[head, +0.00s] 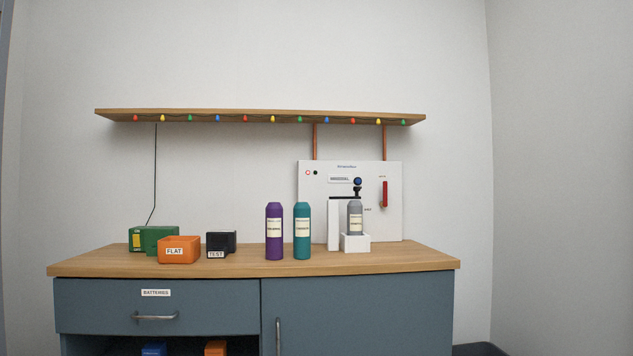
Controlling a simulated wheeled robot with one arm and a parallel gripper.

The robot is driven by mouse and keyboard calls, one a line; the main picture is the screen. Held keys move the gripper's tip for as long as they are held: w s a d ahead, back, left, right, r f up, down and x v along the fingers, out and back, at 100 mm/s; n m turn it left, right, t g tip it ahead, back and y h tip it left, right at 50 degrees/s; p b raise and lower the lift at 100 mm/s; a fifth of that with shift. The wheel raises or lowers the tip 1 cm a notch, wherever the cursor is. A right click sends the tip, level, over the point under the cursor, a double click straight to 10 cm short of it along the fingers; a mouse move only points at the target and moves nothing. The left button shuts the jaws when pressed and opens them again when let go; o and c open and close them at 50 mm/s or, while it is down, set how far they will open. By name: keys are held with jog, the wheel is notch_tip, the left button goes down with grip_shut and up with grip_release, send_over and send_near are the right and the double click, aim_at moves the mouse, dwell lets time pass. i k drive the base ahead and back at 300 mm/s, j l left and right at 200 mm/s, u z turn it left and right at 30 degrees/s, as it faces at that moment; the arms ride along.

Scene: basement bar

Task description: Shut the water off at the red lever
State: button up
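The red lever (385,194) is on the right side of a white panel (314,190) that stands at the back right of the counter. The lever is upright, with a small brass-coloured part at its lower end. Small print beside the lever is too small to read. My gripper is not in view.
On the wooden counter (380,262) stand a purple bottle (274,243), a teal bottle (302,243) and a grey bottle (355,222) in a white holder (356,243). An orange FLAT bin (179,250), green box (160,238) and black TEST box (221,243) sit left. A shelf (260,115) hangs above.

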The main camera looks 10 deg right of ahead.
aim_at(384, 204)
jog(key=i+j, duration=0.6)
jog(key=i, duration=0.15)
jog(key=i+l+z, duration=0.25)
jog(key=i+l, duration=0.15)
jog(key=i+l+z, duration=0.25)
jog(key=i, duration=0.3)
jog(key=k+l+z, duration=0.1)
jog(key=k+l, duration=0.6)
jog(key=i+j, duration=0.8)
jog(key=j, duration=0.1)
